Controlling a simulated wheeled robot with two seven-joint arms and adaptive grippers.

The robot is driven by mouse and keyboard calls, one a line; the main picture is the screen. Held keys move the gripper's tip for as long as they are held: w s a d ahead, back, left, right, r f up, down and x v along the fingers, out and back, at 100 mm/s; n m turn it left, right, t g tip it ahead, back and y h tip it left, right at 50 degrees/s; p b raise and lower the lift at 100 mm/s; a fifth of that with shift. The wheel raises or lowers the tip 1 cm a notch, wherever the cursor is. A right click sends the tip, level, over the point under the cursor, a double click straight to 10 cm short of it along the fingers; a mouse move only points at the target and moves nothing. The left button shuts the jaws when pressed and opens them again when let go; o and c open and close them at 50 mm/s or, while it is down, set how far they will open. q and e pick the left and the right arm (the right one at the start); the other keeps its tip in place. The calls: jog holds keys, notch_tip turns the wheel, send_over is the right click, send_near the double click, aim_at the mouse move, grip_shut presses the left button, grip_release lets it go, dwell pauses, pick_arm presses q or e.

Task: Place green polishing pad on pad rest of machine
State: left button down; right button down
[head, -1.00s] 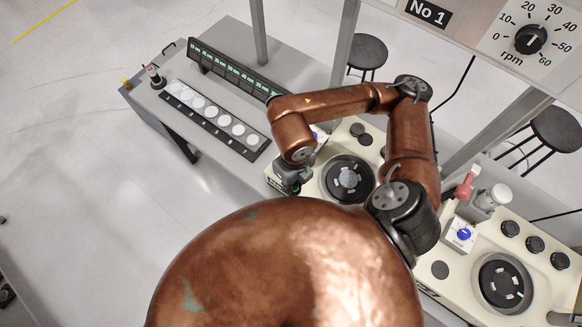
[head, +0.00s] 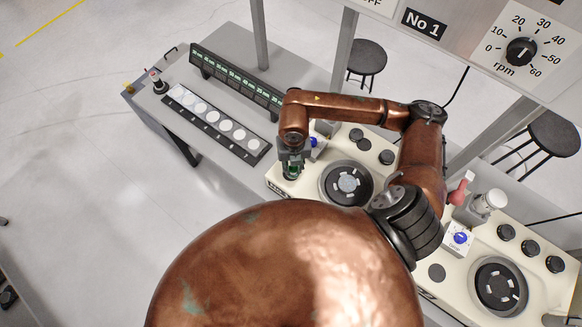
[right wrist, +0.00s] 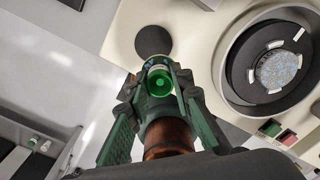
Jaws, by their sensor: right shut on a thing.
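My right gripper (head: 292,170) is over the near left corner of the cream machine (head: 328,143). In the right wrist view its fingers (right wrist: 160,90) are shut on a round green thing (right wrist: 161,84), which looks like the green polishing pad. A bit of green also shows between the fingers in the head view. A dark round disc (right wrist: 152,40), which looks like the pad rest, lies on the machine top just beyond the fingertips and is bare. I cannot tell the pad's height above the machine. My left gripper is not in view.
The machine's round plate (head: 347,184) is right of the gripper. Black knobs (head: 356,135) and a blue dial stand behind. A tray of white discs (head: 211,122) lies on the grey bench at left.

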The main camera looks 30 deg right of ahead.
aim_at(291, 169)
jog(key=w+f, duration=0.2)
jog(key=shift+w+d+f, duration=0.1)
jog(key=shift+d+f, duration=0.1)
jog(key=shift+f, duration=0.2)
notch_tip(291, 169, down, 3)
jog(key=shift+w+d+f+p, duration=0.1)
jog(key=shift+w+f+p, duration=0.05)
jog(key=shift+p, duration=0.55)
jog(key=shift+f, duration=0.1)
jog(key=c, duration=1.7)
grip_release()
jog(key=shift+r, duration=0.25)
notch_tip(291, 169, up, 12)
jog(key=shift+f+b, duration=0.1)
jog(key=shift+b, duration=0.95)
